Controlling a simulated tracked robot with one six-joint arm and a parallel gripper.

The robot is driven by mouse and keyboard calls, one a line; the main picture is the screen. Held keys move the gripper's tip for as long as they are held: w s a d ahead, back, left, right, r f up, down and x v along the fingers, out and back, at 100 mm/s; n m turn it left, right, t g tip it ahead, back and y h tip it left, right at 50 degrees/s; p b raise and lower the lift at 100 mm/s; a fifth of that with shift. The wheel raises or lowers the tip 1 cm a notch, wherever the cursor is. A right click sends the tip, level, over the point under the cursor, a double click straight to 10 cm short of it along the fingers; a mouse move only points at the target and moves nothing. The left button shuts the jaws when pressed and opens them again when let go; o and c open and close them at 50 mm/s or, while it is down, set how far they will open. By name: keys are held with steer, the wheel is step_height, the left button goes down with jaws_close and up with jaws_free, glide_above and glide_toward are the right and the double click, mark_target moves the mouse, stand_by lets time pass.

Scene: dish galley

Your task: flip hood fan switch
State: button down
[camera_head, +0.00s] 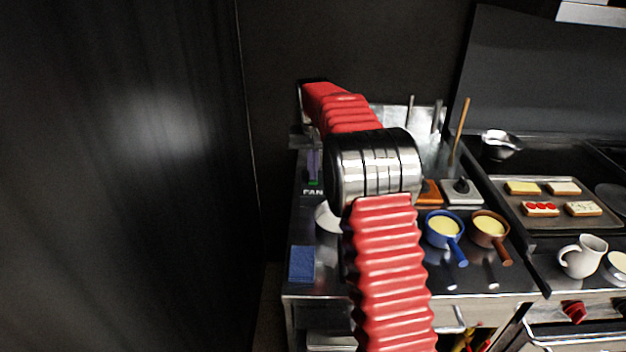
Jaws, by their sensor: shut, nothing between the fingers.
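A label reading "FAN" (312,191) shows on the left part of the steel counter, partly cut off by my arm. My red arm rises from the bottom, bends at a steel joint and reaches back left above the label. My gripper is not visible; the arm's far end is near the back left corner of the counter.
An orange block (429,193) and a grey box with a black knob (462,191) sit right of my arm. Blue (443,230) and brown (490,229) pans, a tray of toasts (546,225) and a white jug (583,257) are further right. A blue sponge (301,264) lies front left; a dark wall (120,180) fills the left.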

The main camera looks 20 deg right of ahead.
steer(key=shift+f, duration=0.4)
stand_by(0.3)
steer(key=shift+r, duration=0.1)
step_height(320, 180, up, 7)
stand_by(1.1)
stand_by(0.3)
